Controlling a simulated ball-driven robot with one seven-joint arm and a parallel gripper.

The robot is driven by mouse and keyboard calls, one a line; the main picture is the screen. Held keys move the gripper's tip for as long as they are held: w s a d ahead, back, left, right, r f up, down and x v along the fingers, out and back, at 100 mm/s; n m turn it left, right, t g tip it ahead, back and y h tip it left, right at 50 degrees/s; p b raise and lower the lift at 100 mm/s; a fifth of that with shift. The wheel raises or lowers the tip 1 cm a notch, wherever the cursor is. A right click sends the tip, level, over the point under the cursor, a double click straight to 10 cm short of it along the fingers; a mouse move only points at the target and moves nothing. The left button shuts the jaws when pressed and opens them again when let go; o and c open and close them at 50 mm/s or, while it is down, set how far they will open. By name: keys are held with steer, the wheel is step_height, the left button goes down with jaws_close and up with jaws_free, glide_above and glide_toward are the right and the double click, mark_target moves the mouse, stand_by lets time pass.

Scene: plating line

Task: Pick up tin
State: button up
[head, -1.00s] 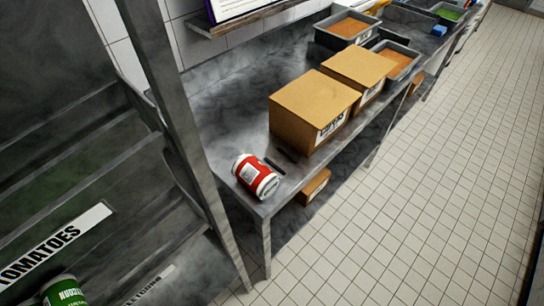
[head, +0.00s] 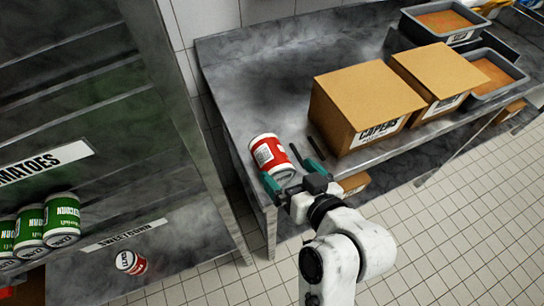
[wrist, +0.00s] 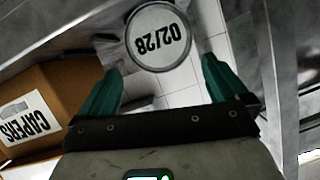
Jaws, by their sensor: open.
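A red and white tin (head: 268,153) lies on its side near the front left corner of the steel table (head: 240,95). In the wrist view, the round pale end of the tin (wrist: 160,37), printed 02/28, faces me just ahead of the fingers. My gripper (head: 286,170) is open, its two green fingers at the near end of the tin, one toward each side. In the wrist view, my gripper (wrist: 161,66) has nothing between its fingers. The near end of the tin is partly hidden by the gripper in the head view.
A capers box (head: 365,95) stands right of the tin, with another box (head: 438,70) behind it. A steel rack with green tins (head: 62,218) and another red-white tin (head: 131,262) is at left.

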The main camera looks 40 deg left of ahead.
mark_target(276, 164)
steer(key=shift+s+f+p+x, duration=0.1)
steer(key=shift+f+p+x, duration=0.1)
steer(key=shift+x, duration=0.8)
steer(key=shift+s+f+p+x, duration=0.1)
steer(key=shift+p+x, duration=0.1)
steer(key=shift+x, duration=0.85)
steer(key=shift+s+f+p+x, duration=0.1)
steer(key=shift+s+p+x, duration=0.1)
steer(key=shift+x, duration=0.8)
steer(key=shift+w+d, duration=0.1)
steer(key=shift+c, duration=0.4)
steer(key=shift+r, duration=0.1)
steer(key=c, duration=1.2)
